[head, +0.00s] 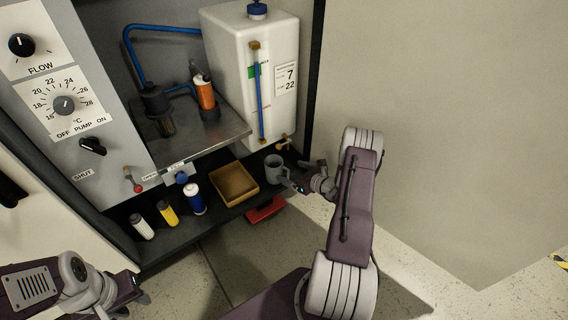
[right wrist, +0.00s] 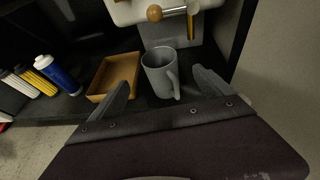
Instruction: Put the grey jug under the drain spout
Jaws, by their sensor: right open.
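The grey jug (head: 273,166) stands upright on the dark lower shelf, near its right end. It also shows in the right wrist view (right wrist: 158,72), with its handle on the right. The brass drain spout (head: 284,144) is low on the white tank; in the right wrist view the spout (right wrist: 192,22) is behind and to the right of the jug's rim. My right gripper (head: 297,182) is open, its fingers on either side of the jug in the wrist view; contact cannot be told. My left gripper (head: 138,288) is low at the left, away from the jug, its jaws unclear.
A wooden tray (head: 234,184) sits left of the jug, and in the right wrist view (right wrist: 112,72). The white tank (head: 250,75) is above; a wall bounds the right.

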